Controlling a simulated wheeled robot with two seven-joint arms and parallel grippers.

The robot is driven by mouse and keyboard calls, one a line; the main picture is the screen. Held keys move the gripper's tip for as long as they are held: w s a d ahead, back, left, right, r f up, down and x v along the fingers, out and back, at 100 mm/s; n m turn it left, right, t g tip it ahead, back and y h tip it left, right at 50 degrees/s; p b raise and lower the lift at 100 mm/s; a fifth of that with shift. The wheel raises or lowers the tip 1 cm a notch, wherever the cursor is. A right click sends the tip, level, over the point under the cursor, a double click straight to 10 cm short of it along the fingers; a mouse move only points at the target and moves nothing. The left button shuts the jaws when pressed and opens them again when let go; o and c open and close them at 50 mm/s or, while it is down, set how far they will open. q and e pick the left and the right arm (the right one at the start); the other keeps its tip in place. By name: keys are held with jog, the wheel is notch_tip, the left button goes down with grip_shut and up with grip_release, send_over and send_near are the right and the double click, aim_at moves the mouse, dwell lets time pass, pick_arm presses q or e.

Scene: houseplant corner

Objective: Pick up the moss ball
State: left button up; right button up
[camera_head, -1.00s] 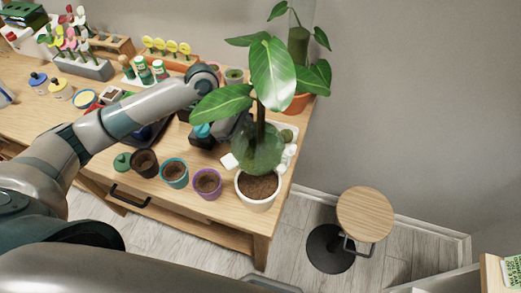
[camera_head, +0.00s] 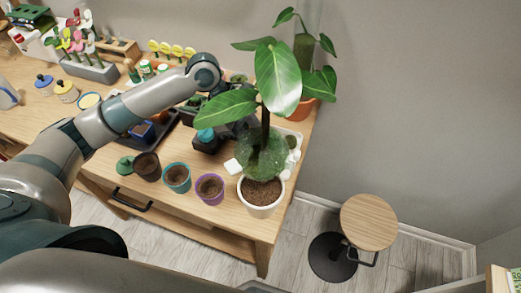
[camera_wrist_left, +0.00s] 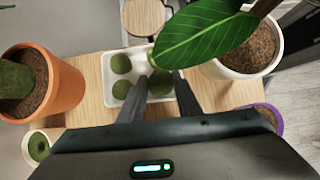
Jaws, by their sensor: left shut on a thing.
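My left gripper (camera_wrist_left: 160,88) is shut on a green moss ball (camera_wrist_left: 160,82), which shows between its two dark fingers in the left wrist view. The ball is at the white tray (camera_wrist_left: 108,75); I cannot tell whether it is clear of the tray floor. Two other moss balls, an upper one (camera_wrist_left: 121,64) and a lower one (camera_wrist_left: 121,89), sit in the tray left of the fingers. In the head view the tray (camera_head: 296,128) is partly hidden behind the big plant, and the leaves hide my fingertips. My right gripper is not in view.
A leafy plant in a white pot (camera_head: 262,203) stands close to my left gripper, with a broad leaf (camera_wrist_left: 205,37) nearby. An orange pot (camera_wrist_left: 60,88) stands across the tray. Teal (camera_head: 176,178) and purple (camera_head: 210,189) pots line the table's front. A round stool (camera_head: 368,222) stands right.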

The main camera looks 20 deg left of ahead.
pick_arm(q)
notch_tip(320, 180, up, 6)
jog(key=shift+r+b, duration=0.1)
jog(key=shift+b, duration=0.2)
jog(key=shift+o, duration=0.4)
jog(key=shift+s+f+m+g, duration=0.25)
jog(key=shift+m+g, duration=0.1)
jog(key=shift+m, duration=0.2)
jog(key=shift+s+f+m+g, duration=0.1)
jog(key=shift+s+m+g, duration=0.1)
jog(key=shift+m+g, duration=0.25)
jog(key=s+a+m+g+y, duration=0.4)
jog(key=a+m+y, duration=0.1)
jog(key=m, duration=1)
jog(key=shift+s+a+m+g+y, duration=0.2)
jog(key=shift+s+m+g+y, duration=0.15)
jog(key=shift+y, duration=0.45)
